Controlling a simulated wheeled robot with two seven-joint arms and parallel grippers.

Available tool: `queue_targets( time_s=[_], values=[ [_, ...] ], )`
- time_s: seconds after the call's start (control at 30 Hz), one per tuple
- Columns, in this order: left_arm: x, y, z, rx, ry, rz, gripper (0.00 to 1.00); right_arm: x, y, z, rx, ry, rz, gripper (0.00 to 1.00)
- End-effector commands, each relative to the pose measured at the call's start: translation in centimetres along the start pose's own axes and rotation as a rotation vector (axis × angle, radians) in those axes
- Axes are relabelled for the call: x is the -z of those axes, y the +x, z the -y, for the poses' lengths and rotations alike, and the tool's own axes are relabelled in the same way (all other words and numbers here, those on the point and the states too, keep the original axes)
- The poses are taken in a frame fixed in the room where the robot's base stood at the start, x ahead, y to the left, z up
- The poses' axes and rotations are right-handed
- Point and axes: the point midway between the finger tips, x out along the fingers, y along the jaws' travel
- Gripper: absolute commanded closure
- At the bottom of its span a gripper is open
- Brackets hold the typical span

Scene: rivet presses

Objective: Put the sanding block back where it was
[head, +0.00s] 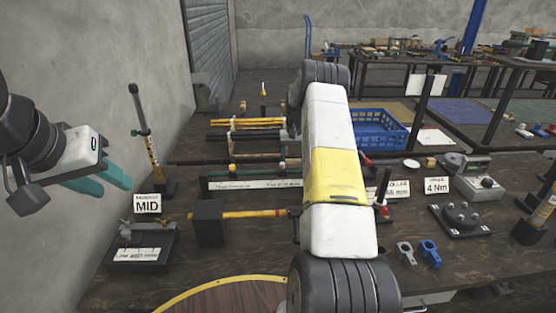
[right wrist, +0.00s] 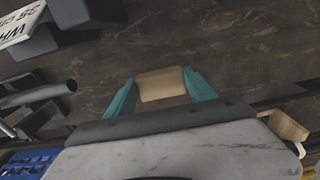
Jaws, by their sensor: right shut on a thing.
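In the right wrist view my right gripper (right wrist: 160,92) has its teal fingers closed on the two sides of a tan block (right wrist: 161,84), which looks like the sanding block. The dark wooden bench top shows beyond it; I cannot tell whether the block touches it. In the head view my right arm hides this gripper and the block. My left gripper (head: 103,180) is at the left, above the bench, with its teal fingers apart and nothing between them.
At the right are a 4 Nm sign (head: 437,186), a black round fixture (head: 460,218) and blue clamp-like parts (head: 430,252). A round wooden board (head: 225,298) lies in front.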

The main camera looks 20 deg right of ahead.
Motion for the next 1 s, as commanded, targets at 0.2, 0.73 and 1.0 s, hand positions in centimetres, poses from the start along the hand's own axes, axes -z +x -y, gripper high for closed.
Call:
queue_targets(
  time_s=[0.2, 0.73, 1.0],
  values=[
    [0.0, 0.0, 0.0, 0.000, 0.000, 0.000, 0.64, -0.1, 3.0, -0.1, 0.000, 0.000, 0.004, 0.69],
    [0.0, 0.0, 0.0, 0.000, 0.000, 0.000, 0.64, -0.1, 3.5, 0.0, 0.000, 0.000, 0.001, 0.15],
    [0.0, 0.0, 0.0, 0.000, 0.000, 0.000, 0.64, 0.0, 3.5, 0.0, 0.000, 0.000, 0.001, 0.15]
  ],
)
